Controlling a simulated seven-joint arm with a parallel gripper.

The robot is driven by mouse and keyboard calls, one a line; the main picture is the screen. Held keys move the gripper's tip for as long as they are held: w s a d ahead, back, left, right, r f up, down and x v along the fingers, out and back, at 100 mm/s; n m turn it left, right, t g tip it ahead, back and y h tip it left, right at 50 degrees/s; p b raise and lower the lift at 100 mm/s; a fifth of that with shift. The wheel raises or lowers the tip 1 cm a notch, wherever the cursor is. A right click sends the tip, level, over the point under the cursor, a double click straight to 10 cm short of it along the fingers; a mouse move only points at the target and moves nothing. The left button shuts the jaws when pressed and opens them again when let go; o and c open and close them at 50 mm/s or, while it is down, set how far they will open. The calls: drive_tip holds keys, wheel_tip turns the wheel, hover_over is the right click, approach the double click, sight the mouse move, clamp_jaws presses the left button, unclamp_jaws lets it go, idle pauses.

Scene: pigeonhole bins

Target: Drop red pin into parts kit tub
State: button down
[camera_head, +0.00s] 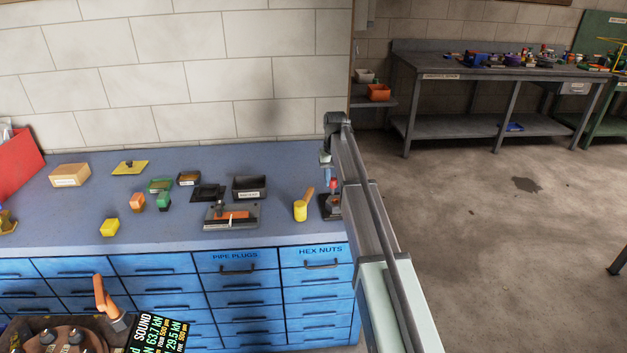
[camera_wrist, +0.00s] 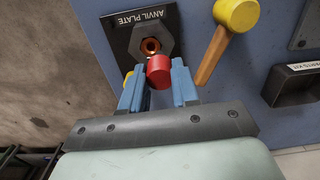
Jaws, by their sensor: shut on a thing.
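My gripper (camera_wrist: 156,84) is shut on the red pin (camera_wrist: 159,68), which shows between its blue fingers in the wrist view. The red pin also shows in the head view (camera_head: 333,183), just above the dark anvil plate (camera_head: 328,208). In the wrist view the anvil plate (camera_wrist: 128,45) has a hex block with an orange-rimmed hole, and the pin overlaps its near edge. I cannot tell whether the pin touches it. The black parts kit tub (camera_head: 249,195) stands left of my gripper on the bench. Its labelled edge shows at the right in the wrist view (camera_wrist: 290,88).
A dark fixture with an orange part (camera_head: 231,215) sits in front of the tub. Small bins and coloured blocks lie farther left on the blue bench (camera_head: 262,160).

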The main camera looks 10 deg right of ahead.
drive_tip(key=w+a+r+n, duration=0.1)
drive_tip(key=w+a, duration=0.2)
drive_tip(key=a, duration=0.9)
drive_tip(key=w+a+r+n, duration=0.2)
drive_tip(key=w+a, duration=0.1)
drive_tip(key=a, duration=0.9)
drive_tip(key=w+a+r+m, duration=0.1)
drive_tip(key=w+a+m, duration=0.5)
drive_tip(key=w+m, duration=0.2)
drive_tip(key=shift+r+m, duration=0.2)
drive_tip(key=shift+m, duration=0.4)
drive_tip(key=shift+w+a+f, duration=0.1)
wheel_tip(320, 180, down, 8)
drive_tip(key=c, duration=0.8)
unclamp_jaws()
